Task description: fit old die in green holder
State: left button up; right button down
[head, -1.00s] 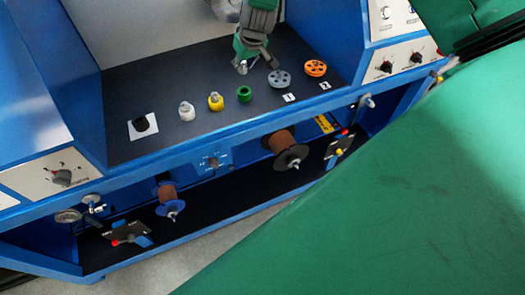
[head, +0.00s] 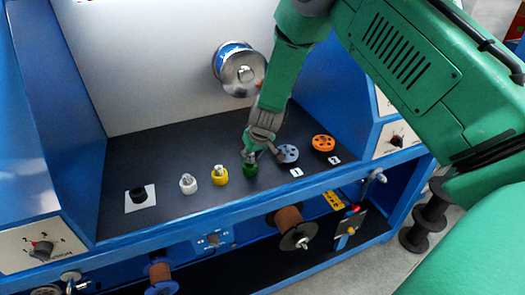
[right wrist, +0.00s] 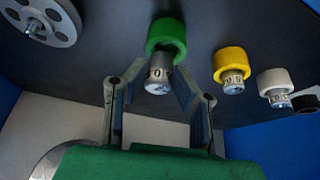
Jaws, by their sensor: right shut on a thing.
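The green holder (head: 250,170) stands on the dark deck between the yellow holder (head: 219,176) and the grey pulley. It also shows as a green ring in the right wrist view (right wrist: 166,36). My right gripper (head: 261,151) is right above and behind it. In the right wrist view the gripper (right wrist: 155,84) is shut on the silver old die (right wrist: 158,76), one finger on each side. The die is at the green holder's opening and overlaps its rim; I cannot tell how deep it sits. The gripper hides the die in the head view. My left gripper is not in view.
The yellow holder and the white holder (head: 188,184) each carry a silver die. A black piece (head: 138,196) stands on a white square at the left. The grey pulley (head: 287,153) and the orange pulley (head: 323,143) are close on the right. A spool (head: 240,70) is on the back wall.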

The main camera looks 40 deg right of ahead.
jog(key=shift+w+a, duration=0.1)
jog(key=shift+a, duration=0.15)
jog(key=shift+w+f, duration=0.1)
jog(key=shift+f, duration=0.25)
jog(key=shift+r, duration=0.15)
dwell(1.2)
dwell(0.3)
jog(key=shift+w+f, duration=0.15)
jog(key=shift+f, duration=0.55)
jog(key=shift+r, duration=0.15)
jog(key=shift+r, duration=0.15)
jog(key=shift+s+r, duration=0.15)
jog(key=shift+s, duration=0.1)
jog(key=shift+w, duration=0.1)
